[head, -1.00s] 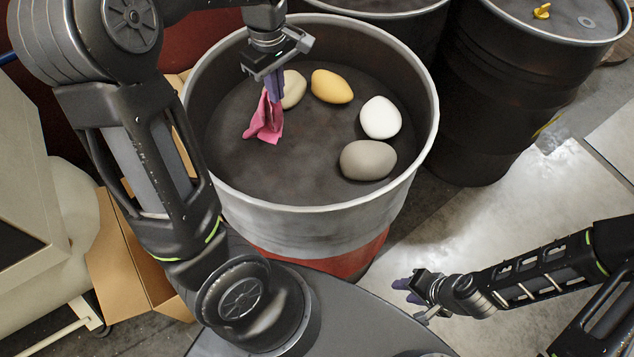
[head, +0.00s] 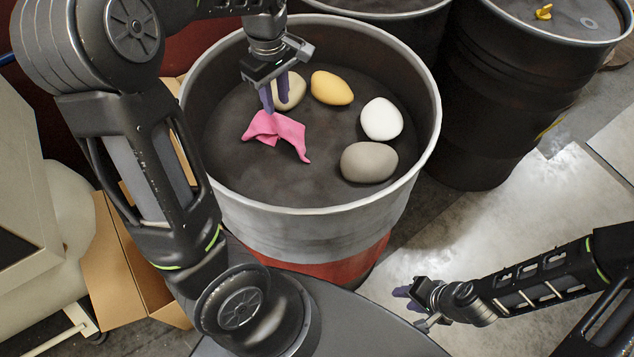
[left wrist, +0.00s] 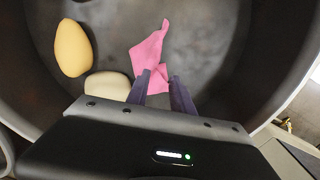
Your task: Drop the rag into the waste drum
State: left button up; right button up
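The pink rag (head: 278,132) is inside the waste drum (head: 318,219), spread out loosely just below my left gripper's fingertips. I cannot tell whether all of it rests on the dark surface inside.
The drum also holds a yellow (head: 331,88), a white (head: 381,119), a grey (head: 369,162) and a beige egg-shaped object (head: 291,90). Other dark drums (head: 497,110) stand behind and right. An open cardboard box (head: 125,265) is at left. Floor at right is clear.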

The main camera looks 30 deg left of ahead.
pick_arm(q)
jog(key=shift+o, duration=0.2)
jog(key=o, duration=1.3)
jog(key=shift+c, duration=0.2)
notch_tip(320, 180, up, 6)
jog(key=p, duration=0.5)
jog(key=shift+f, duration=0.25)
notch_tip(320, 180, up, 8)
